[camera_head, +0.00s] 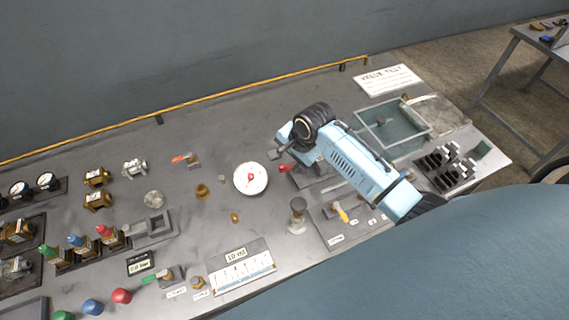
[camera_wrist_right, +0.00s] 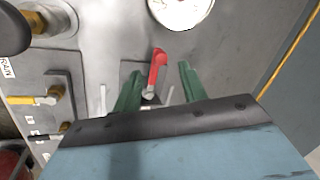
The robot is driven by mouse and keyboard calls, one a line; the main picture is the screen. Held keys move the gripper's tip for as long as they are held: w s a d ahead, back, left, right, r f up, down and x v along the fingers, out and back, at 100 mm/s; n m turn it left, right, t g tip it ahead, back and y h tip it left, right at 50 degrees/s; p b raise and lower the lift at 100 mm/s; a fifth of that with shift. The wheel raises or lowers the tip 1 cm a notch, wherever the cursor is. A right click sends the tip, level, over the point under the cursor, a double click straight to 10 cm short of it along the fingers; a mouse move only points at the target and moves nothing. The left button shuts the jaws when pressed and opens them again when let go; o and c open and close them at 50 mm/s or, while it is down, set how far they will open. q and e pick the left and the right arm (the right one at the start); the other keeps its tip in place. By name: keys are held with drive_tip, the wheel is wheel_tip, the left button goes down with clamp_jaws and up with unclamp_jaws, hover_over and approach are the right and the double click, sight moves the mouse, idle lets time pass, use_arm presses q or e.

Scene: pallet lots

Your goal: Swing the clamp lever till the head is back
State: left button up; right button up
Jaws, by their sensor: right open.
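The red clamp lever (camera_head: 287,168) stands near the middle of the bench, just right of the white round dial. It also shows in the right wrist view (camera_wrist_right: 158,66), joined to a grey metal pivot (camera_wrist_right: 149,95) on a dark plate. My right gripper (camera_wrist_right: 158,74) is open, with one green finger on each side of the lever. I see gaps between the fingers and the lever. In the head view my blue right arm hides much of the clamp, and I cannot make out its head. My left gripper is not in view.
The white dial (camera_head: 250,178) is left of the lever. A dark-topped post (camera_head: 298,214) and a yellow-handled valve (camera_head: 341,212) stand in front. A glass-like tray (camera_head: 393,126) lies behind right. Several valves and gauges fill the left side.

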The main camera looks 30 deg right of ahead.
sight(283, 166)
drive_tip(key=x, duration=0.3)
drive_tip(key=shift+f, duration=0.25)
drive_tip(key=shift+w+f, duration=0.25)
drive_tip(key=shift+f, duration=0.05)
drive_tip(key=shift+a, duration=0.1)
drive_tip(key=shift+c, duration=0.9)
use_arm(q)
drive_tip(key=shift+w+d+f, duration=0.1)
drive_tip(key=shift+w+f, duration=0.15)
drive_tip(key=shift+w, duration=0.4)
use_arm(e)
clamp_jaws()
